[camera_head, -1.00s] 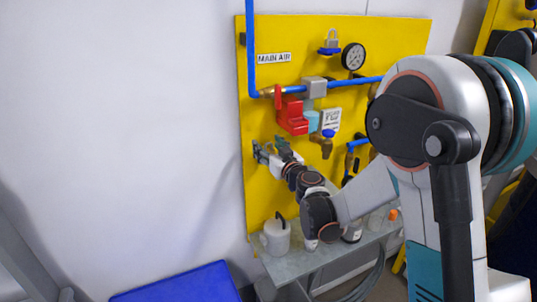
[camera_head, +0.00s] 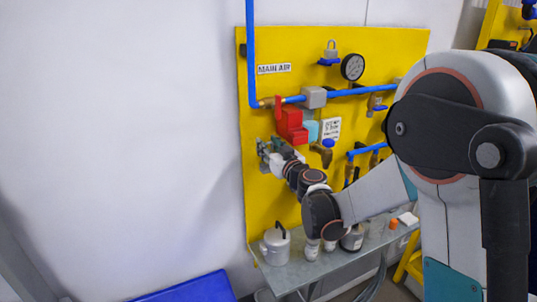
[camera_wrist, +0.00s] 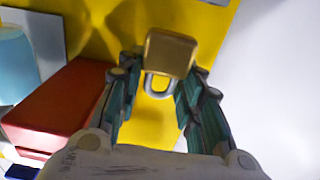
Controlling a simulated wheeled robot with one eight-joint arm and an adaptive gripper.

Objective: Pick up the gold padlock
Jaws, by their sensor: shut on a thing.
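The gold padlock (camera_wrist: 170,52) is in the upper middle of the wrist view, its body between my two fingertips and its grey shackle pointing down in the picture toward my palm. My gripper (camera_wrist: 161,72) is shut on the padlock's body. In the head view my gripper (camera_head: 270,150) is at the left part of the yellow board, below the red valve cover. The gold padlock cannot be made out there, and whether it touches the board is unclear.
Below is a grey shelf (camera_head: 292,277) with a grey pot (camera_head: 276,246) and bottles. White wall is clear to the left.

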